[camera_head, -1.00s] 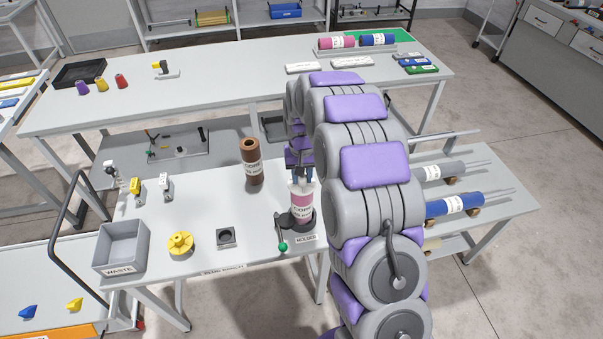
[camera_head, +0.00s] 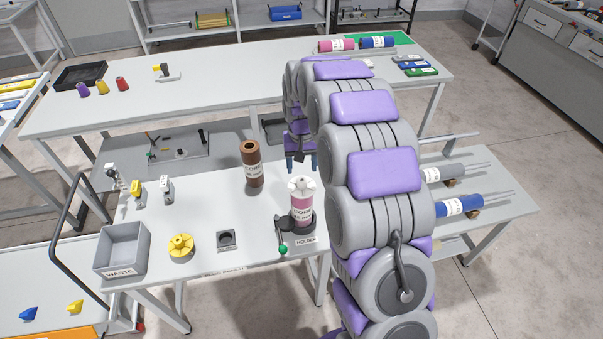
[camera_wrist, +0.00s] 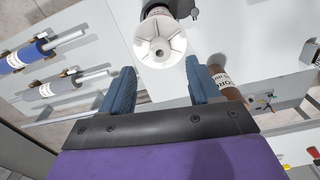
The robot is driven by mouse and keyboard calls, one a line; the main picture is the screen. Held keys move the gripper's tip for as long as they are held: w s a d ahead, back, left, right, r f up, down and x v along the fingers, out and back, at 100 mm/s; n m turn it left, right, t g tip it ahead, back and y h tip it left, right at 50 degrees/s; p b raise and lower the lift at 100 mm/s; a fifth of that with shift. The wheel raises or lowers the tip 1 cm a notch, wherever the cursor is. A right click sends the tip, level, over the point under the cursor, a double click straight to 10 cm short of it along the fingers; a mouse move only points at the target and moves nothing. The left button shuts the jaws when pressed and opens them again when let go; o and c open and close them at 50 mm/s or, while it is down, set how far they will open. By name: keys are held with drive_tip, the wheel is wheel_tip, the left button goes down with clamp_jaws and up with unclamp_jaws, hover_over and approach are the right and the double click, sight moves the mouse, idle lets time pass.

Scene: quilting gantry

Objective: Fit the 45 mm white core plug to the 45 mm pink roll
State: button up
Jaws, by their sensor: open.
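The pink roll (camera_head: 302,210) stands upright in the dark holder (camera_head: 308,225) on the near table. The white core plug (camera_head: 301,185) sits on its top end. In the wrist view the white plug (camera_wrist: 160,44) shows as a round ribbed disc with a dark centre hole, facing the camera. How deep it sits in the roll I cannot tell. My gripper (camera_wrist: 155,88) is open and empty, with its blue fingers apart from the plug. In the head view my gripper (camera_head: 301,162) is behind and above the roll, partly hidden by my arm.
A brown roll (camera_head: 253,165) stands upright left of the holder. A green-knobbed lever (camera_head: 282,247) is at the holder's front. A yellow plug (camera_head: 181,246), a grey square block (camera_head: 226,238) and the waste bin (camera_head: 122,247) are further left. Blue and grey rolls lie at right.

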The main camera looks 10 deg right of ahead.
sight(302, 180)
wheel_tip(302, 180, up, 11)
drive_tip(key=shift+p, duration=0.45)
idle(0.5)
drive_tip(key=s+f+n+g+b, duration=0.1)
drive_tip(key=s+f+b, duration=0.2)
drive_tip(key=s, duration=3.9)
drive_tip(key=shift+g+b, duration=0.4)
drive_tip(key=shift+b, duration=0.05)
drive_tip(key=shift+f, duration=0.1)
drive_tip(key=shift+c, duration=0.3)
